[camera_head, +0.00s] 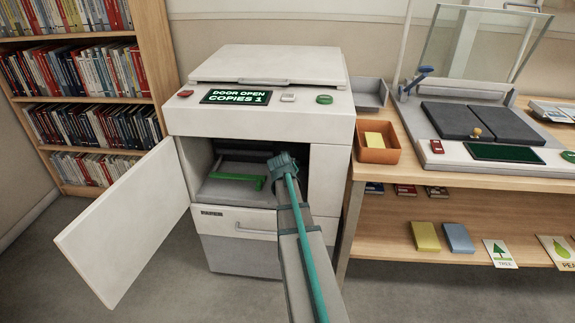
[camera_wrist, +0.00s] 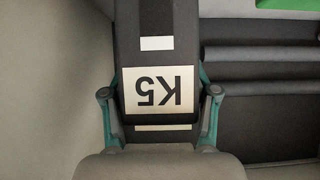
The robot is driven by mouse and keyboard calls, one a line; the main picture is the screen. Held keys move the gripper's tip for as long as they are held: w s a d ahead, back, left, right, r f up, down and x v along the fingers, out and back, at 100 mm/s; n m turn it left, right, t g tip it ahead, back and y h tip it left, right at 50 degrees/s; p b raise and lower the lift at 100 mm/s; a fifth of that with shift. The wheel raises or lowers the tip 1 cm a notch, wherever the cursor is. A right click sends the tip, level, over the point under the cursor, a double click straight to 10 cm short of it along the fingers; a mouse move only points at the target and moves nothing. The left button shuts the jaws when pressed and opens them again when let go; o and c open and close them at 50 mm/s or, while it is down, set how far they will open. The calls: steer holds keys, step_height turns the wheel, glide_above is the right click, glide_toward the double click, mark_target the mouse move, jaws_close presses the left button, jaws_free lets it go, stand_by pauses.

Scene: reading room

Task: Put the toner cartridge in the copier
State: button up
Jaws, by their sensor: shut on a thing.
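The copier (camera_head: 330,178) is white, and its display (camera_head: 236,97) reads DOOR OPEN, COPIES 1. Its front door (camera_head: 125,222) stands swung open to the left. Inside the open bay is a grey tray surface with a green lever (camera_head: 238,178). My arm reaches into the right side of the bay, and the fingertips are hidden in the head view. In the wrist view my gripper (camera_wrist: 161,92) is shut on the dark toner cartridge (camera_wrist: 155,35), one finger on each side. Its white label reads K5, upside down. The cartridge's far end is out of frame.
The open door fills the space left of the bay. A wooden table (camera_head: 470,168) stands right of the copier with an orange bin (camera_head: 377,153), a grey tray (camera_head: 368,92) and a scanner (camera_head: 475,130). A bookshelf (camera_head: 152,50) stands at the left. Dark rollers (camera_wrist: 262,75) lie right of the cartridge.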

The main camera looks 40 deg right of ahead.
steer(key=o, duration=1.7)
steer(key=shift+f, duration=0.1)
